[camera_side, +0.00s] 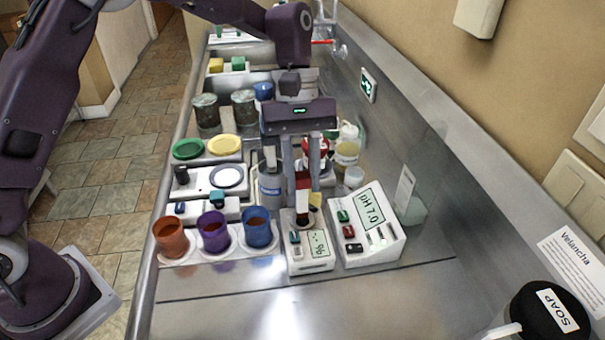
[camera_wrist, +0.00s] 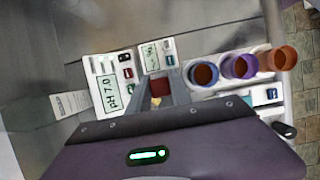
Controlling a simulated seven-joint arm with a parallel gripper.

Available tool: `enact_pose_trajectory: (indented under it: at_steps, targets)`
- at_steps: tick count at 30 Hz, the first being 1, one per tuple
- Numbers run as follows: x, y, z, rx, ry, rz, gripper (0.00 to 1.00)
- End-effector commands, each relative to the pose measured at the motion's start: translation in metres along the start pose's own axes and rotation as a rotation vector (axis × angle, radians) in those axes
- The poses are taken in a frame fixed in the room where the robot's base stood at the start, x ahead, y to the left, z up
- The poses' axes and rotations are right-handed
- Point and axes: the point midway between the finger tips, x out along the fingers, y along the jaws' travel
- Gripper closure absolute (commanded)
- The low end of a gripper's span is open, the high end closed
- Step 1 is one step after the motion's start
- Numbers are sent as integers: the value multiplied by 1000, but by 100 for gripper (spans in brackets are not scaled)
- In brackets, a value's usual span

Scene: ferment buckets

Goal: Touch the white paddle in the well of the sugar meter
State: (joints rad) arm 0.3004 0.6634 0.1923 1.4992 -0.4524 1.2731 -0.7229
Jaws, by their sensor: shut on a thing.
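The sugar meter (camera_side: 311,265) is the small white box with a % display and coloured buttons; it also shows in the wrist view (camera_wrist: 151,56). My gripper (camera_side: 303,188) points down above its back end and is shut on the paddle (camera_side: 303,181). The paddle shows white between the fingers and dark red-brown below. Its lower end stands upright at the meter's round well; I cannot tell whether it touches the inside. In the wrist view, a reddish part of the paddle (camera_wrist: 160,88) shows between my fingertips (camera_wrist: 158,98).
A pH meter (camera_side: 366,228) reading 7.0 stands close right of the sugar meter. Orange (camera_side: 171,238), purple (camera_side: 214,232) and blue (camera_side: 257,228) buckets stand to its left. A bottle (camera_side: 271,187) is just behind, beside my fingers. The counter's front (camera_side: 330,300) is clear.

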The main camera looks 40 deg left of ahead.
Motion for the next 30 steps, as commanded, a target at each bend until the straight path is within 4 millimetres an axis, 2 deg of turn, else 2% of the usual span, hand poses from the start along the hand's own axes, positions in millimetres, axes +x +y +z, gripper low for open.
enact_pose_trajectory:
  at_steps: [30]
  targets:
    - [7,0,-2,0,0,1,100]
